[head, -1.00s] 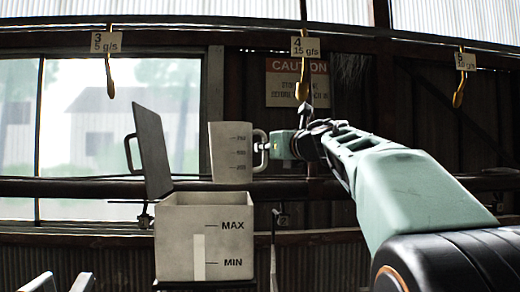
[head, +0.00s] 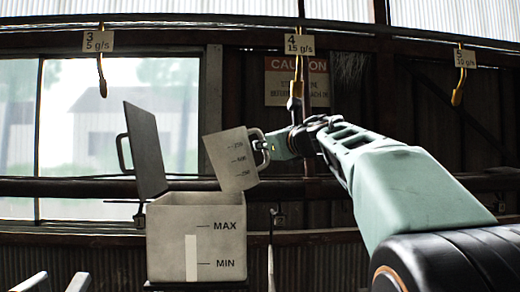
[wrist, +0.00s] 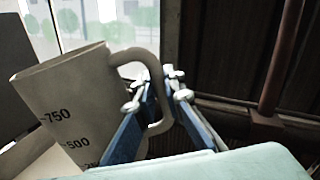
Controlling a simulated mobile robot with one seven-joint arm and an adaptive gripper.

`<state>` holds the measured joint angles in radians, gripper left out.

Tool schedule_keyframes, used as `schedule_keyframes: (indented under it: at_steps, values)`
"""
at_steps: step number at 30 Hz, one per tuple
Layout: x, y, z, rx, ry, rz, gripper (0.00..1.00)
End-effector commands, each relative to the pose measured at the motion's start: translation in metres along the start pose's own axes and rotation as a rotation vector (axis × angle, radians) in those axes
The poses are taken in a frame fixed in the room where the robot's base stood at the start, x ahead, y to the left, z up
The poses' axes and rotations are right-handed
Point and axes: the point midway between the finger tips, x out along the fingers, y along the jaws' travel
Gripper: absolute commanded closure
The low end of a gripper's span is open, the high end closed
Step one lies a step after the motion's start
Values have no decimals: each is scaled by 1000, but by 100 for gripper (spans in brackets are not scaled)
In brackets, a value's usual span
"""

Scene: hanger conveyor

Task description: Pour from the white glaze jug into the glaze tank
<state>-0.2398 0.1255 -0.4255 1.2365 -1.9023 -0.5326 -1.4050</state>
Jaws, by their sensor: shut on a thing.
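The white glaze jug (head: 232,160) has volume marks and a handle on its right side. It is tilted to the left just above the right part of the glaze tank. My gripper (head: 264,146) is shut on the jug's handle; the wrist view shows the jug (wrist: 85,105) and the blue fingers of my gripper (wrist: 160,105) at the handle. The glaze tank (head: 170,250) is a pale box with MAX and MIN marks and a light gauge strip that reaches up to near MAX. Its dark lid (head: 146,150) stands open at the left. No stream shows, and the jug's contents are hidden.
Hooks with tags 3 (head: 101,75), 4 (head: 298,75) and 5 (head: 460,80) hang from the overhead rail. A caution sign (head: 300,85) is on the back wall. A horizontal bar (head: 70,188) runs behind the tank. The space left of the lid is clear.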

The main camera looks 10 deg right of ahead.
Motion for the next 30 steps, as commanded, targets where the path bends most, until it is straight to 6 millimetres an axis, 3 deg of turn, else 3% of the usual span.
schedule_keyframes:
  at_steps: [4, 30]
  values:
    - [-10, -2, 14, -70, -10, -2, 100]
    - [-14, -3, 22, -121, -8, -2, 100]
